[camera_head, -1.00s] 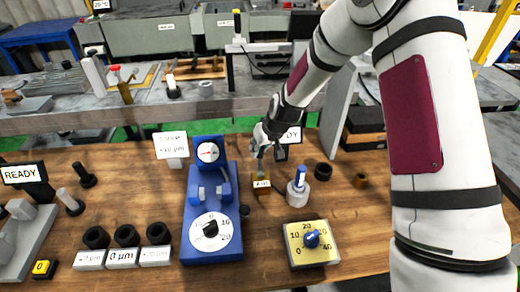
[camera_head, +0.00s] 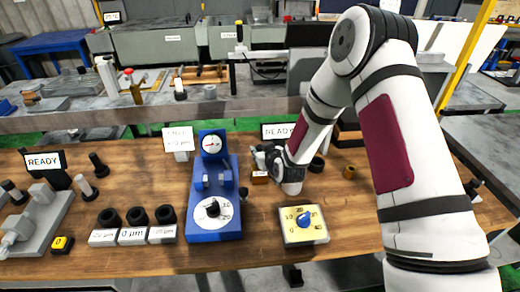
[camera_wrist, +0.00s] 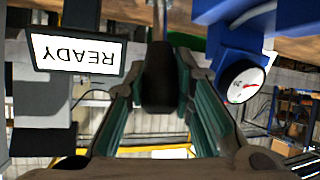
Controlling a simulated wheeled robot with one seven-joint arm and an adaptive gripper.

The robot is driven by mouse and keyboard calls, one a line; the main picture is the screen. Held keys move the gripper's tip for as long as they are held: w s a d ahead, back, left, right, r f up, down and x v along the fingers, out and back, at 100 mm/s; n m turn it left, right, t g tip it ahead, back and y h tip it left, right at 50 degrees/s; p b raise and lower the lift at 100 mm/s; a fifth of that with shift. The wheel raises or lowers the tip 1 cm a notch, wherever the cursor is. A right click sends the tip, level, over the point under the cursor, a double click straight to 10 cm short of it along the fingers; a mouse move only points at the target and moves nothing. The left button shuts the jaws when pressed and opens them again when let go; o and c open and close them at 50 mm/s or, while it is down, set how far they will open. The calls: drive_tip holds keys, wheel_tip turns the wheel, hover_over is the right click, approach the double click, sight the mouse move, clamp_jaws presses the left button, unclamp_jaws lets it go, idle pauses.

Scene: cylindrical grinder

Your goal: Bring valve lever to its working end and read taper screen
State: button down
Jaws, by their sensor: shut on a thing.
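The valve is a small orange-brown block (camera_head: 260,178) with a label, on the wooden bench right of the blue gauge fixture. My gripper (camera_head: 262,158) is just above and behind it, partly hidden by my wrist. In the wrist view, my gripper's green-padded fingers (camera_wrist: 160,100) are closed on the dark valve lever (camera_wrist: 158,70). The lever's angle is hard to tell in the head view. The white taper screen (camera_head: 177,139) stands behind and left of the blue fixture; its small text is too blurred to read.
The blue gauge fixture (camera_head: 213,190) with its dial stands close left of my gripper. A yellow dial box (camera_head: 303,225) is in front right. A READY screen (camera_head: 280,131) stands behind.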

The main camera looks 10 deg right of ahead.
drive_tip(key=shift+s+f+t+p, duration=0.35)
drive_tip(key=shift+s+t+p, duration=0.1)
drive_tip(key=shift+s+t, duration=0.35)
drive_tip(key=c, duration=1.4)
unclamp_jaws()
drive_tip(key=shift+o, duration=0.2)
drive_tip(key=v, duration=1.2)
drive_tip(key=shift+f, duration=0.15)
